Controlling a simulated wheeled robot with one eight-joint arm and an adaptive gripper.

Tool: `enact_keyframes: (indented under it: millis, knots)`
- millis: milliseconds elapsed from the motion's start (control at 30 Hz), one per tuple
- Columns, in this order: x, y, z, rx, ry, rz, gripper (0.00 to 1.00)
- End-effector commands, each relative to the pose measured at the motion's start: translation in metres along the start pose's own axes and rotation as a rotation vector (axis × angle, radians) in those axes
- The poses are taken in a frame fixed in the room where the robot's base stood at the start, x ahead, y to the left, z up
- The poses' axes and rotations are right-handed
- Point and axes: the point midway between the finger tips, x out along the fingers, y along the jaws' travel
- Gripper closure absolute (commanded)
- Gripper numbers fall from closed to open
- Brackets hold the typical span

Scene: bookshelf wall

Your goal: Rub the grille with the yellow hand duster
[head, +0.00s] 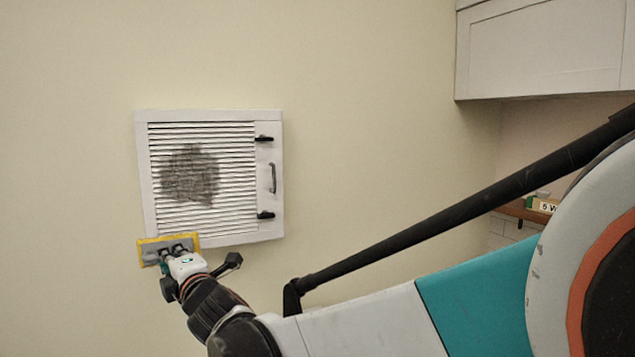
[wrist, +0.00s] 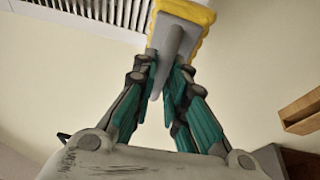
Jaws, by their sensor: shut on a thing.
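The grille (head: 235,150) is a white slatted vent panel on the wall, with a dark grey dirty patch (head: 190,175) left of its middle. It has black latches and a grey handle on its right side. My gripper (head: 178,256) is at the lower left corner of the grille. It is shut on the grey handle of the yellow hand duster (head: 168,240). In the head view the duster overlaps the grille's bottom edge, below the dirty patch; I cannot tell whether it touches. In the wrist view the duster (wrist: 180,12) is between my gripper's fingers (wrist: 165,90), with grille slats (wrist: 105,12) behind.
A white cabinet (head: 545,48) hangs at the upper right. Under it is a brown shelf (head: 520,211) with a small labelled box (head: 542,205). The wall around the grille is bare. A wooden piece (wrist: 302,112) shows at the right in the wrist view.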

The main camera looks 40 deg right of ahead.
Motion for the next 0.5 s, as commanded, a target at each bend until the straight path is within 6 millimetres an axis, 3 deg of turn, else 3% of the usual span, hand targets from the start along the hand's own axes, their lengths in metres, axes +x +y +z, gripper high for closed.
enact_keyframes:
  millis: [500]
  knots:
    - [-0.018, 0.091, -0.010, -0.045, 0.081, 0.132, 1.00]
